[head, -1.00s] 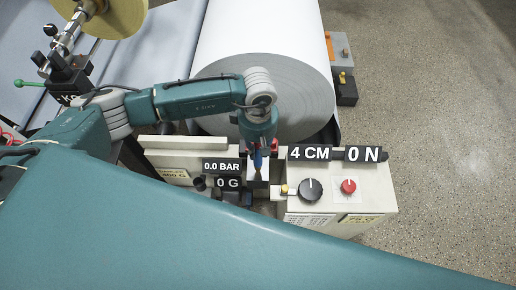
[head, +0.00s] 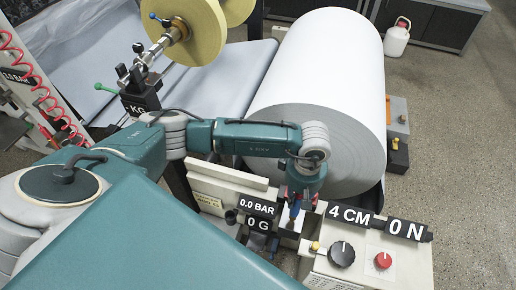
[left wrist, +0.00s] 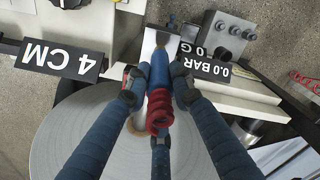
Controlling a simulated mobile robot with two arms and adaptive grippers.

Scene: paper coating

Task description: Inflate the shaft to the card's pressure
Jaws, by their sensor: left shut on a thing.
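My left gripper (head: 296,204) points down between the label displays of the pale machine, in front of the big white paper roll. It is shut on a blue tool with a red coil (left wrist: 158,112), seen between its fingers in the left wrist view; the tool's tip is over a pale metal plate (left wrist: 160,42). A metal shaft (head: 150,53) carrying yellow discs (head: 196,28) stands at the upper left. A display (head: 258,206) on the machine reads 0.0 BAR. My right gripper is out of view.
The white paper roll (head: 335,75) stands behind the gripper. Displays read 4 CM (head: 348,214) and 0 N (head: 404,229). A black knob (head: 342,254) and red button (head: 383,260) are on the right panel. A red coiled hose (head: 45,85) hangs at the left.

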